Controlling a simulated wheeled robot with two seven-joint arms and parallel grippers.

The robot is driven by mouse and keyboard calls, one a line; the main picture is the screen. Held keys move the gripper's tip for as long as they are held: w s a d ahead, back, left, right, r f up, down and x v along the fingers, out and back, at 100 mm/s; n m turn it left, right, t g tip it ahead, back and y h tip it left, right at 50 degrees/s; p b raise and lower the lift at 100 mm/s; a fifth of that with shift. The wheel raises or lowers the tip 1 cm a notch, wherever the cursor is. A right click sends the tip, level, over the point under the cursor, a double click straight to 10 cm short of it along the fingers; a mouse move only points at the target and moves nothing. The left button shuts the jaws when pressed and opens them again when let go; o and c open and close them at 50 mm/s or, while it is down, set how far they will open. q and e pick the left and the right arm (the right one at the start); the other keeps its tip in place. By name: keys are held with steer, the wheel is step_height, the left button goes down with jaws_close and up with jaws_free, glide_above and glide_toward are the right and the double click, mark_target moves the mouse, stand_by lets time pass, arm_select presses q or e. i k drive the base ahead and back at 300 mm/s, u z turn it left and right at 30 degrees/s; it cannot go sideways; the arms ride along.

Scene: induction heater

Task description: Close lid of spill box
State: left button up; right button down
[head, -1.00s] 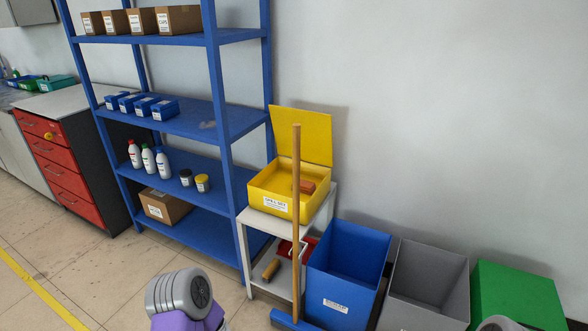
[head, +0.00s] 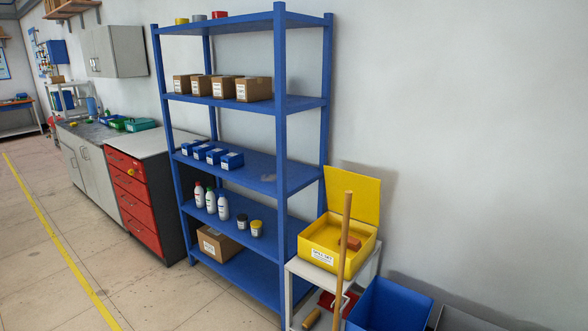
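The yellow spill box (head: 318,240) sits on a small light-grey stand to the right of the blue shelf. Its yellow lid (head: 353,193) stands open, raised upright at the back near the wall. A reddish-brown block (head: 350,243) lies inside the box. A white label is on the front of the box. A wooden broom handle (head: 344,268) stands in front of the box and crosses part of it. Neither of my grippers is in view.
The grey stand (head: 289,268) holds a red dustpan (head: 334,301) on its lower level. A blue bin (head: 392,308) is to its right. The blue shelf (head: 281,120) stands close on the left. Tiled floor (head: 150,292) is clear in front of the shelf and red drawers (head: 136,197).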

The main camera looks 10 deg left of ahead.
mark_target(366, 190)
steer(key=u, duration=1.55)
steer(key=i, duration=2)
steer(key=z, duration=0.5)
